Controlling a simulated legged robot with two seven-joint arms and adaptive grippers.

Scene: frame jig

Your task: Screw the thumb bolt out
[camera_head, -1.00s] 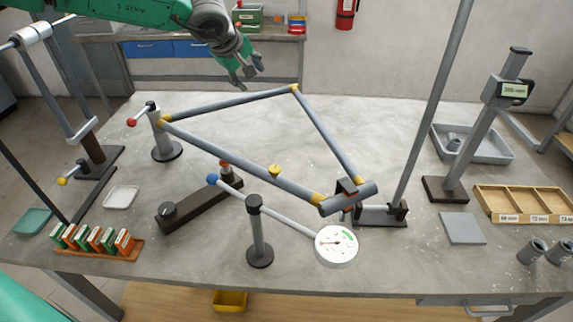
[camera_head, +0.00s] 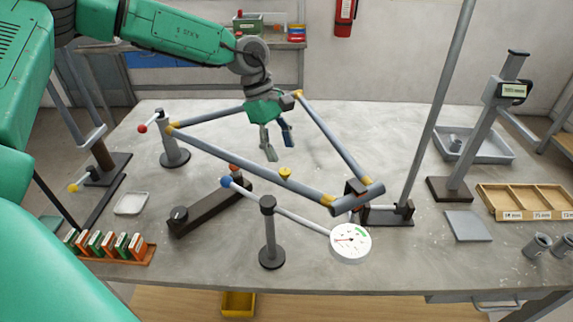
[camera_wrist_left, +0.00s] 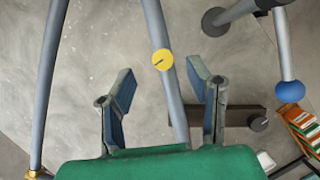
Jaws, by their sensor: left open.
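The thumb bolt (camera_head: 285,173) has a round yellow head and sits on the long lower tube of the grey bicycle frame (camera_head: 232,156). My left gripper (camera_head: 279,149) hangs above the frame, pointing down, just above and behind the bolt in the head view. It is open and empty, with its fingers apart from the bolt. In the left wrist view the bolt's yellow head (camera_wrist_left: 162,60), with a dark line on it, shows between the two spread fingers, near their tips. My right gripper is not in view.
A dark bar (camera_head: 208,208) lies on the table below the tube. A tall grey pole (camera_head: 436,105) rises right of the frame.

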